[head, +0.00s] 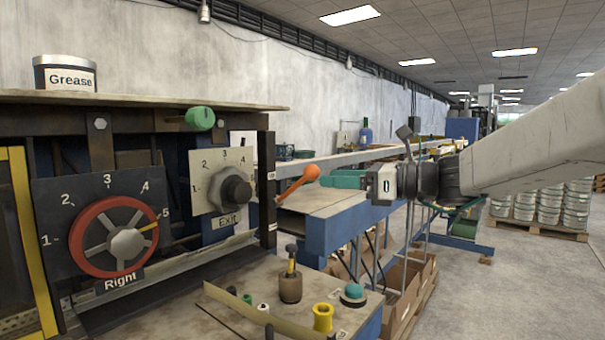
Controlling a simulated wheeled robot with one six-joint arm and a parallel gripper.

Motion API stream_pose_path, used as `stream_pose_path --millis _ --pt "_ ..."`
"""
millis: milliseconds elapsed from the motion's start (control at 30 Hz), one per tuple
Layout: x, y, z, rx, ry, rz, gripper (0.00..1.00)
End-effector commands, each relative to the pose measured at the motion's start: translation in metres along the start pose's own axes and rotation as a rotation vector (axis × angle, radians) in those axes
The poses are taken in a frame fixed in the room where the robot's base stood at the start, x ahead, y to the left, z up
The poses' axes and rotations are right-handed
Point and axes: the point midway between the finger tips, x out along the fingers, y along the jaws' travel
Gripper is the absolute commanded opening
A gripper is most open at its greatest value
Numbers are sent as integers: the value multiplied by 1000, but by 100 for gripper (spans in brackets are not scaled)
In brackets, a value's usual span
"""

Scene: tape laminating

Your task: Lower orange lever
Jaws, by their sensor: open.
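The orange lever (297,181) sticks out to the upper right from the right side of the machine, with its rounded knob at the raised end. My gripper (334,180) reaches in from the right, its teal fingers pointing left at about the knob's height. The fingertips are close to the knob; a small gap seems to show between them in the picture, but depth is hard to judge. The gripper is open and holds nothing that I can see.
A red dial (82,238) marked Right and a dark Exit knob (237,192) are on the machine's front. A green knob (201,118) sits above. A low bench (190,318) carries a small joystick (290,286), a yellow spool (322,318) and a teal button (353,294).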

Motion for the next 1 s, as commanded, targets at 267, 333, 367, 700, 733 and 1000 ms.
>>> stream_pose_path --millis 267,333,367,700,733,1000 --pt "32 -8 6 49 -35 -12 52" --pt "44 -8 7 48 -35 -11 52" --pt "49 -9 7 48 -35 -12 52" --pt "81 -9 8 46 -34 -14 52" --pt "82 -9 8 46 -34 -14 52" --pt "81 -9 8 45 -34 -14 35"
